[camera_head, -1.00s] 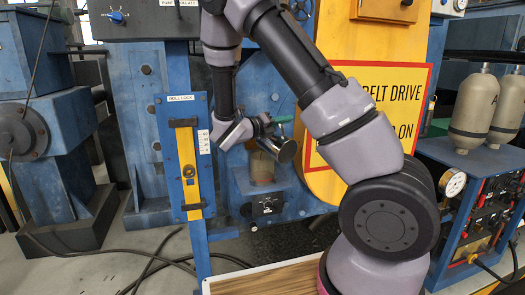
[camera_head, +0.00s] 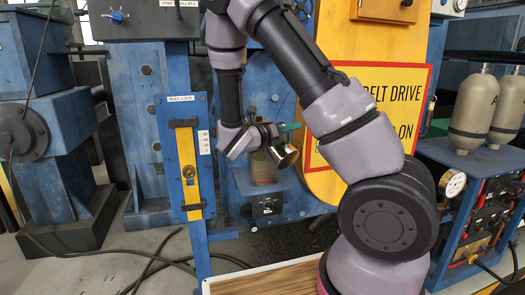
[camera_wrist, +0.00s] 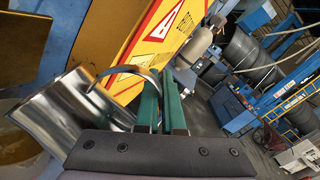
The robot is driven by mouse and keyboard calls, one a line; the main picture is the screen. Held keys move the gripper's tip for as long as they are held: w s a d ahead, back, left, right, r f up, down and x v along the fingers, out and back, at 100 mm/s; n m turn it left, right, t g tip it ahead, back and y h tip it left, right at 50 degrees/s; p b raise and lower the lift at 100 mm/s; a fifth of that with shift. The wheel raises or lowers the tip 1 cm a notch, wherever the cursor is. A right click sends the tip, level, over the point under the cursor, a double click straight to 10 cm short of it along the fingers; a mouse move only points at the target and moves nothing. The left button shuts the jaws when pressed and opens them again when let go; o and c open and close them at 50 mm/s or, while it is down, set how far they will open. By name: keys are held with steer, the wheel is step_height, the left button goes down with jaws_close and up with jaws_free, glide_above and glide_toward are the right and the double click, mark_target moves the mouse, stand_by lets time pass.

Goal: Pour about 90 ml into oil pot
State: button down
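My gripper (camera_wrist: 163,105) has green fingers and is shut on the curved handle of a shiny metal jug (camera_wrist: 75,108). The jug is tilted, and in the head view it (camera_head: 285,156) shows as a small metal cylinder beside my wrist. The green fingers (camera_head: 290,128) show just above it. The oil pot (camera_head: 263,167), a glass-like vessel with amber in it, stands behind the jug on a blue stand. In the wrist view a clear rim with yellow-brown liquid (camera_wrist: 18,148), likely the pot, lies at the lower left, close to the jug. I cannot see a stream or the liquid level.
The blue roll-lock panel (camera_head: 187,155) with a yellow slide stands left of the pot. A yellow belt-drive guard (camera_head: 350,75) with a red-bordered sign rises to the right. Tan bottles (camera_head: 475,108) stand far right.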

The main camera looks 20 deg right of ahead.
stand_by(0.6)
steer(key=shift+s+d+f+m, duration=0.15)
steer(key=shift+s+m, duration=0.1)
steer(key=shift+m, duration=0.25)
steer(key=shift+s+d+f+m, duration=0.1)
steer(key=shift+s+m, duration=0.15)
steer(key=shift+m, duration=0.25)
steer(key=shift+s, duration=0.1)
steer(key=shift+s+d+f+m+p, duration=0.15)
steer(key=shift+s+m+p, duration=0.2)
steer(key=shift+m, duration=0.35)
steer(key=s+d+f+m+p, duration=0.1)
steer(key=s+f+m, duration=0.2)
steer(key=f+m, duration=0.2)
steer(key=s+d+f+m+p, duration=0.1)
steer(key=f+m, duration=0.3)
steer(key=f, duration=0.6)
steer(key=shift+s+d+m+p, duration=0.4)
steer(key=shift+s+d, duration=0.05)
steer(key=shift+s, duration=0.45)
